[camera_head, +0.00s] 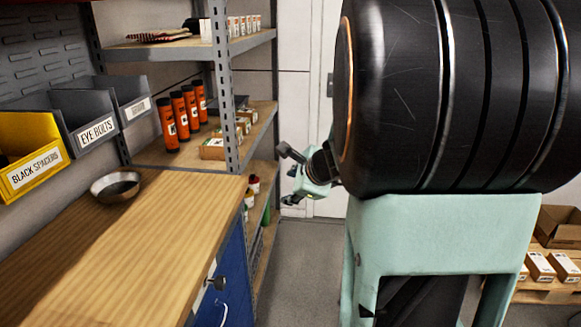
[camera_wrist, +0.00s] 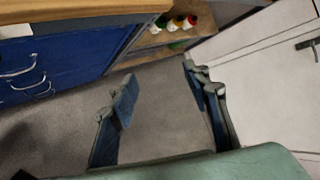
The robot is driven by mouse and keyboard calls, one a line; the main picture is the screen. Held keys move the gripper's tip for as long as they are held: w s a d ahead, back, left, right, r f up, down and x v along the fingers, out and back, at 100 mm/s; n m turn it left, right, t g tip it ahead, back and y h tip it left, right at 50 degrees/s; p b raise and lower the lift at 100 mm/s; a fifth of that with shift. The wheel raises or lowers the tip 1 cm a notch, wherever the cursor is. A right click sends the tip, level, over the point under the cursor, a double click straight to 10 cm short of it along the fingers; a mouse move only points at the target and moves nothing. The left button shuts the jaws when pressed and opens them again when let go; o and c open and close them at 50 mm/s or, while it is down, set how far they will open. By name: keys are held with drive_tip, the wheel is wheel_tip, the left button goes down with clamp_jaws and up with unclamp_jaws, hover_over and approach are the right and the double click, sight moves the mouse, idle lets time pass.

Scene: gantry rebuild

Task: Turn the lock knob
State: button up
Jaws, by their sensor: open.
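The lock knob (camera_head: 217,282) is a small dark knob on a pale plate on the blue cabinet front, just below the wooden worktop, in the head view. In the wrist view only a pale plate (camera_wrist: 15,31) shows at the upper left edge; I cannot tell whether the knob is on it. My gripper (camera_head: 291,174) is out beyond the cabinet's far end, apart from the knob. In the wrist view its two fingers (camera_wrist: 162,90) are spread, with only bare floor between them.
The blue cabinet (camera_wrist: 60,65) has metal handles. The wooden worktop (camera_head: 130,235) carries a metal bowl (camera_head: 116,186). A shelf rack (camera_head: 224,90) with orange bottles (camera_head: 180,112) stands behind. A white door (camera_wrist: 275,75) is at right. Grey floor (camera_head: 300,250) is clear beside the cabinet.

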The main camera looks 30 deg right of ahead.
drive_tip(key=shift+w+d+r+t+h, duration=0.1)
drive_tip(key=shift+d+r+h, duration=0.05)
drive_tip(key=shift+r, duration=0.4)
drive_tip(key=shift+w+d+r+t+h, duration=0.1)
drive_tip(key=shift+w+d+r, duration=0.05)
drive_tip(key=shift+r, duration=0.45)
drive_tip(key=shift+w+d+r+t+h, duration=0.1)
drive_tip(key=shift+d+r+h, duration=0.05)
drive_tip(key=shift+r, duration=0.4)
